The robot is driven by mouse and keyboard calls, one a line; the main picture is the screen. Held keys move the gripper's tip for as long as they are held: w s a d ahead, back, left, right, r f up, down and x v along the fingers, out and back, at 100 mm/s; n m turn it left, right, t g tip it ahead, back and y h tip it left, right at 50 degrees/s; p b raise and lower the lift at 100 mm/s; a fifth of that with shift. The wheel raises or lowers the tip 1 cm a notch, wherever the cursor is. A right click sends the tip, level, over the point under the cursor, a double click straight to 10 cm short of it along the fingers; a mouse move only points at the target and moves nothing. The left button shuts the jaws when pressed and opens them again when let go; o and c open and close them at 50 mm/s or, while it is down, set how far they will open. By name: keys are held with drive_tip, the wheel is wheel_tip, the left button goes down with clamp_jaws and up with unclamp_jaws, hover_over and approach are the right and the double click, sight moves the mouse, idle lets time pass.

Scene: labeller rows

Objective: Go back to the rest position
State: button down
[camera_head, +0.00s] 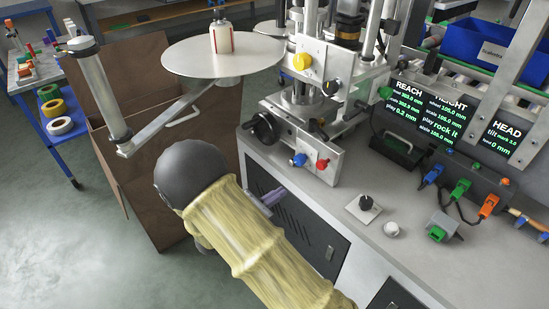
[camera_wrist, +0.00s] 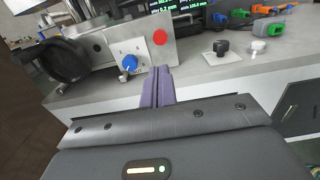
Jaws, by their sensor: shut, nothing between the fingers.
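My gripper (camera_wrist: 158,88) shows in the wrist view as two purple fingers lying together, shut with nothing between them. In the head view its purple fingers (camera_head: 272,196) stick out beyond my yellow-sleeved arm, in front of the machine cabinet's dark vented panel. My arm covers the rest of the gripper there. In the wrist view the fingertips appear below the machine's plate with a blue knob (camera_wrist: 130,63) and a red button (camera_wrist: 160,37). I cannot tell how far they are from the counter edge.
The labelling machine (camera_head: 310,100) stands on a grey counter (camera_head: 345,225) with a black knob (camera_head: 366,202) and a white knob (camera_head: 391,229). A round white plate (camera_head: 185,58) bears a white bottle (camera_head: 222,38). A brown box (camera_head: 140,190) stands left of my arm. Floor (camera_head: 60,250) at lower left is clear.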

drive_tip(key=s+d+m+g+y, duration=0.3)
drive_tip(key=s+d+m+g, duration=0.6)
drive_tip(key=d+g, duration=0.15)
drive_tip(key=s+m+g+y, duration=0.1)
drive_tip(key=s+m+y, duration=0.6)
drive_tip(key=m+y, duration=0.25)
wheel_tip(320, 180, up, 36)
drive_tip(key=w+m+t+y+p, duration=0.1)
drive_tip(key=m+p, duration=0.5)
drive_tip(key=p, duration=2.6)
drive_tip(key=shift+w+a+r+m+t+y, duration=0.15)
drive_tip(key=shift+w+a+m+t+y, duration=0.3)
drive_tip(key=shift+t, duration=0.8)
drive_tip(key=shift+s+d, duration=0.1)
